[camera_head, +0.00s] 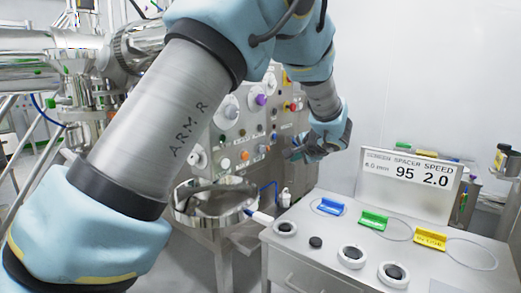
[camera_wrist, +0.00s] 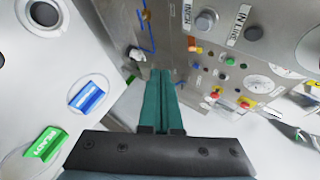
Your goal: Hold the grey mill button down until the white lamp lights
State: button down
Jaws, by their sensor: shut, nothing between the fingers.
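My gripper (camera_wrist: 162,74) is shut and empty, its two teal fingers side by side in the wrist view. In the head view my gripper (camera_head: 293,152) is in front of the right part of the steel control panel (camera_head: 215,135). A grey round button (camera_wrist: 205,22) beside an "INCH" label shows in the wrist view, above and right of the fingertips and apart from them. I cannot tell whether it is the mill button. A pale round fitting (camera_head: 225,163) on the panel in the head view may be the white lamp; I cannot tell if it is lit.
A white cabinet (camera_head: 320,262) with black round controls and blue, green and yellow labelled blocks stands at right. A display sign (camera_head: 411,185) reads 95 and 2.0. A steel bowl (camera_head: 213,207) is below the panel. Red buttons (camera_wrist: 245,103) are on the panel.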

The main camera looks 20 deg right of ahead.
aim_at(261, 149)
jog(key=shift+w+a, duration=0.1)
jog(key=w+a, duration=0.4)
jog(key=w, duration=0.3)
jog(key=shift+w, duration=0.25)
jog(key=shift+w+a, duration=0.1)
jog(key=shift+a, duration=0.05)
dwell(2.0)
jog(key=shift+w+a+b, duration=0.15)
jog(key=shift+w+b, duration=0.15)
jog(key=shift+b, duration=0.05)
jog(key=shift+w+a+b, duration=0.3)
jog(key=shift+w, duration=0.15)
dwell(2.1)
jog(key=shift+s, duration=0.1)
jog(key=shift+s+d+b, duration=0.45)
jog(key=shift+s+d, duration=0.05)
jog(key=shift+s, duration=0.25)
jog(key=shift+s, duration=0.1)
